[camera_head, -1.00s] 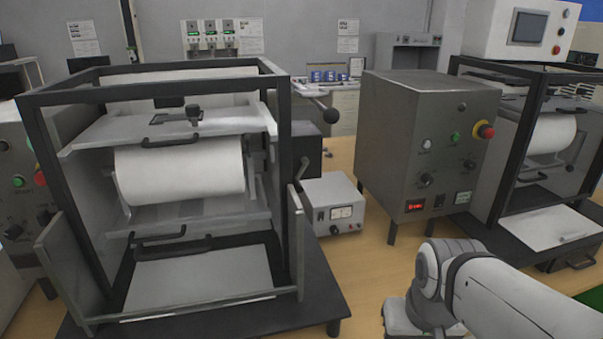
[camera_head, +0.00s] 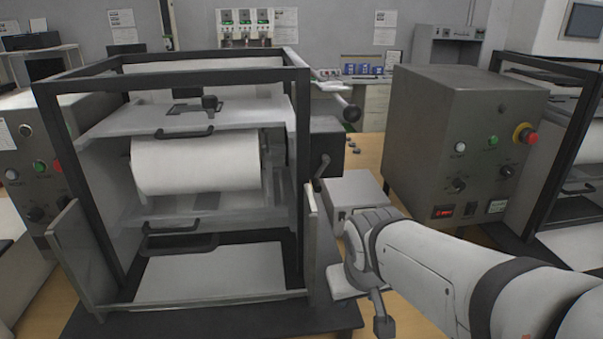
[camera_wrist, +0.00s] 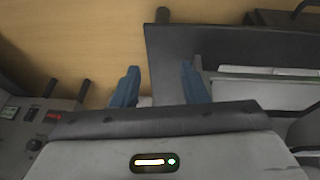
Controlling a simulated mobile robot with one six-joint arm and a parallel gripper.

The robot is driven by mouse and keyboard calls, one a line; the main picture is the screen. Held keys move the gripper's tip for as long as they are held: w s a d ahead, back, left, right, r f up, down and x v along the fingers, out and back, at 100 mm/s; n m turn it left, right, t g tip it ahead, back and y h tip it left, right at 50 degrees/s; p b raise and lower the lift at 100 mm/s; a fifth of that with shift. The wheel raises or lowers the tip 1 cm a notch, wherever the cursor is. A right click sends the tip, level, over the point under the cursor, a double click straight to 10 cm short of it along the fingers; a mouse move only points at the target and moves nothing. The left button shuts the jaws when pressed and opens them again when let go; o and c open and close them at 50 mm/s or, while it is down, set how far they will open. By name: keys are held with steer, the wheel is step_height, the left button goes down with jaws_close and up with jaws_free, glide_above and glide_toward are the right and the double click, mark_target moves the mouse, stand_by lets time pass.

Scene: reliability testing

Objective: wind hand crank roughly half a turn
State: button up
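The machine in a dark frame (camera_head: 170,74) stands at left in the head view, with a white roll (camera_head: 195,163) inside. On its right side is a black box (camera_head: 328,142) with a small dark crank-like handle (camera_head: 321,166). In the head view my arm is right of the machine, lower than both handles, and the fingers are not clear.
A small pale box (camera_head: 352,188) sits behind my wrist, partly hidden. A second framed machine (camera_head: 560,190) is at far right. The wrist view shows bare wooden table (camera_wrist: 90,40) and a dark base plate (camera_wrist: 180,45).

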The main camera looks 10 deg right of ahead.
steer(key=w+d+r+n+t+b, duration=0.1)
steer(key=w+d+r+n+t, duration=0.25)
steer(key=w, duration=0.35)
steer(key=w+d+r+n+t+b, duration=0.1)
steer(key=w+d+r+n+t, duration=0.1)
steer(key=w+n+t, duration=0.4)
steer(key=w+d+r+n+t+b, duration=0.1)
steer(key=w+d+r+n+t, duration=0.15)
steer(key=w, duration=0.45)
steer(key=w+a+n+g+y, duration=0.3)
steer(key=a+n+y, duration=0.6)
steer(key=n+y, duration=0.4)
steer(key=shift+n+b, duration=0.4)
steer(key=shift+n, duration=0.4)
steer(key=shift+w+a+f, duration=0.1)
jaws_close()
steer(key=shift+f, duration=0.1)
